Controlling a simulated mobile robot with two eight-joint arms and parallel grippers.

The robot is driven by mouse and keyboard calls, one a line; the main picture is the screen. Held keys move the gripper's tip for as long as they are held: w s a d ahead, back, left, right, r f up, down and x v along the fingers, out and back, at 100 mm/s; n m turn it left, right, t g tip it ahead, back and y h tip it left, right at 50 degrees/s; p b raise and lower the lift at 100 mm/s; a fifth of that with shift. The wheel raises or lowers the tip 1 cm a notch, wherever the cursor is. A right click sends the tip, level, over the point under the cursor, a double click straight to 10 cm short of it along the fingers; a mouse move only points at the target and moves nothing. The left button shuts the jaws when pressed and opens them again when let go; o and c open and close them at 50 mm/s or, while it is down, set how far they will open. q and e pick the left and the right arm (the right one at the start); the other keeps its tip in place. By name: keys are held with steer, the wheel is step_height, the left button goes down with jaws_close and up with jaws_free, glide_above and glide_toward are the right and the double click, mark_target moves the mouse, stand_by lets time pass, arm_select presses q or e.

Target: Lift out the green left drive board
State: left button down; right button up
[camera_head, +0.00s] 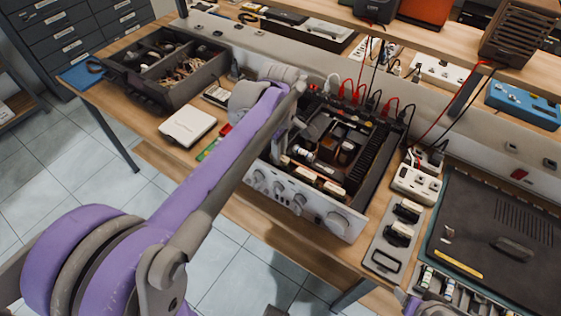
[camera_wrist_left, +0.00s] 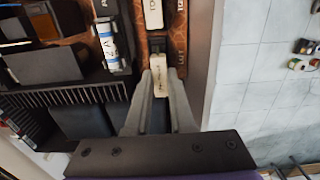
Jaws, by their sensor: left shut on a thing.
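The opened hi-fi amplifier (camera_head: 305,205) sits on the bench with its silver front toward me. My left arm reaches over its left side. In the left wrist view, my left gripper (camera_wrist_left: 160,75) is shut on a small cream block (camera_wrist_left: 158,67) with dark lettering. The block stands in line with another cream block (camera_wrist_left: 153,14) along a reddish-brown circuit board (camera_wrist_left: 176,30). I cannot make out a green board inside the amplifier; the arm hides part of it in the head view. My right gripper is not in view.
A grey parts tray (camera_head: 165,75), a white box (camera_head: 187,126) and a small green strip (camera_head: 209,149) lie left of the amplifier. Red and black cables (camera_head: 370,98) plug in along its back. A power strip (camera_head: 416,185) and a dark cover (camera_head: 495,235) are at right.

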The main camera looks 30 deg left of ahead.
arm_select(q)
steer(key=shift+r+p, duration=1.8)
steer(key=shift+r, duration=1.4)
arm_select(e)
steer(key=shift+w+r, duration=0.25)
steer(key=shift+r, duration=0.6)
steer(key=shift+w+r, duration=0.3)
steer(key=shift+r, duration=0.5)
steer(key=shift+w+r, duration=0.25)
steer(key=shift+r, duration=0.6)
arm_select(q)
steer(key=shift+r, duration=0.1)
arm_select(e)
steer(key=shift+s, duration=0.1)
